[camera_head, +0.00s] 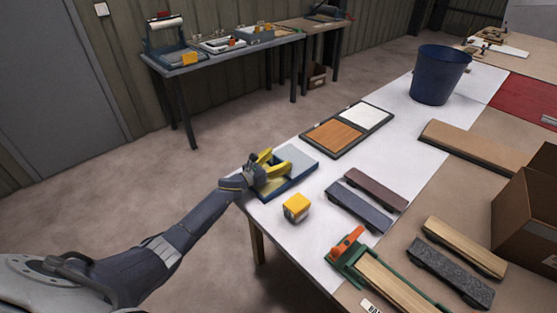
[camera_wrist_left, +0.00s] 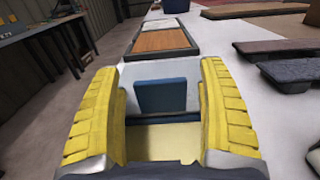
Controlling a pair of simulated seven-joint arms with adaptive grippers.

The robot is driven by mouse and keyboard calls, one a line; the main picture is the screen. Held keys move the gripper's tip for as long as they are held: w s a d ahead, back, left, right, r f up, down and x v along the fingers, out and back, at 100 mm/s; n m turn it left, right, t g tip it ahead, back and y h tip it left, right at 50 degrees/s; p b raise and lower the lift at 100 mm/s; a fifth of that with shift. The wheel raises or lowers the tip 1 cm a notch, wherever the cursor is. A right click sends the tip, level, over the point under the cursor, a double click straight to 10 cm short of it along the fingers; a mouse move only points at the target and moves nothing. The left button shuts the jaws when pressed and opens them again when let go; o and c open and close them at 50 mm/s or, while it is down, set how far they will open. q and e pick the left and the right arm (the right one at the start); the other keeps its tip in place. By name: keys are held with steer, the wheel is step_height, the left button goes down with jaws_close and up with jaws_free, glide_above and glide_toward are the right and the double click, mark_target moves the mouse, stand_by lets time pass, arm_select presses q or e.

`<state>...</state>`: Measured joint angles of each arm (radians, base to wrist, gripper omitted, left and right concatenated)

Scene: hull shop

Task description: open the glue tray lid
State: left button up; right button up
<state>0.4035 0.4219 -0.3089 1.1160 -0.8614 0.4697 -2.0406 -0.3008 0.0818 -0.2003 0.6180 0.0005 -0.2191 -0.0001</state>
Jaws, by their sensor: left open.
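The glue tray (camera_head: 293,189) is a shallow blue box at the near left corner of the white table top. Its pale grey lid (camera_head: 298,157) covers the far part; the cream inside (camera_wrist_left: 165,138) shows at the near part. A blue upright tab (camera_wrist_left: 168,96) stands at the lid's near edge in the left wrist view. My left gripper (camera_head: 271,168) is over the tray, its yellow fingers open. In the left wrist view the gripper (camera_wrist_left: 166,85) has one finger on each side of the tab, with gaps showing. My right gripper is not in view.
A yellow-topped block (camera_head: 296,207) stands close to the tray's near right side. A dark-framed board with brown and white panels (camera_head: 338,135) lies beyond it. Sanding blocks (camera_head: 357,206), a green clamp jig (camera_head: 347,255) and a blue bucket (camera_head: 440,76) are further right.

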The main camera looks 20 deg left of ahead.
arm_select(q)
steer(key=v, duration=1.1)
steer(key=shift+s+a, duration=0.2)
steer(key=shift+s, duration=0.15)
